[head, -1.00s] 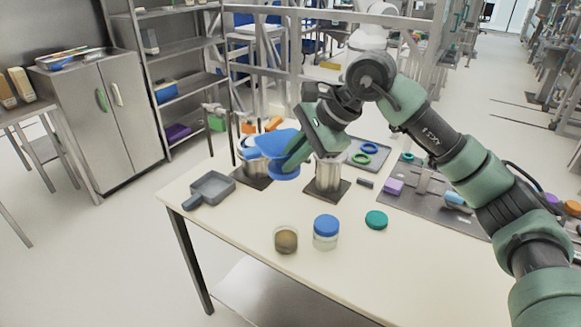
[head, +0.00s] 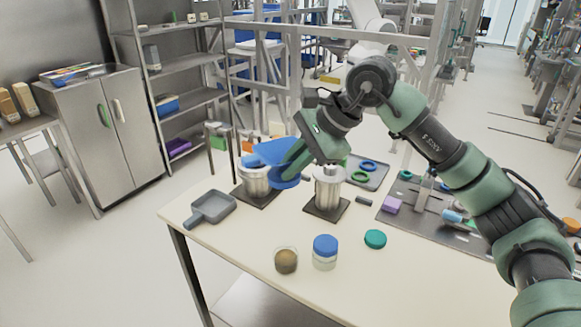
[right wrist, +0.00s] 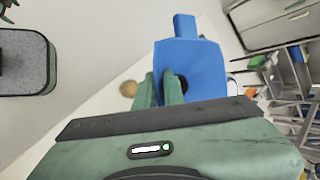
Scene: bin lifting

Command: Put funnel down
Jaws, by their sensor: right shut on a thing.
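The blue funnel (head: 270,153) is held by my right gripper (head: 290,163), whose fingers are shut on it. In the head view the funnel overlaps the top of the left metal cylinder (head: 254,184); I cannot tell whether it touches it. In the right wrist view the funnel (right wrist: 190,60) is beyond the green fingers (right wrist: 160,90), with a dark opening beside them. My left gripper is not in view.
A grey scoop (head: 211,206) lies at the table's left edge. A brown-filled jar (head: 286,261), a blue-lidded jar (head: 325,252) and a green lid (head: 375,239) stand in front. A grey tray (head: 369,182) with rings lies behind. The table's front (head: 340,292) is bare.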

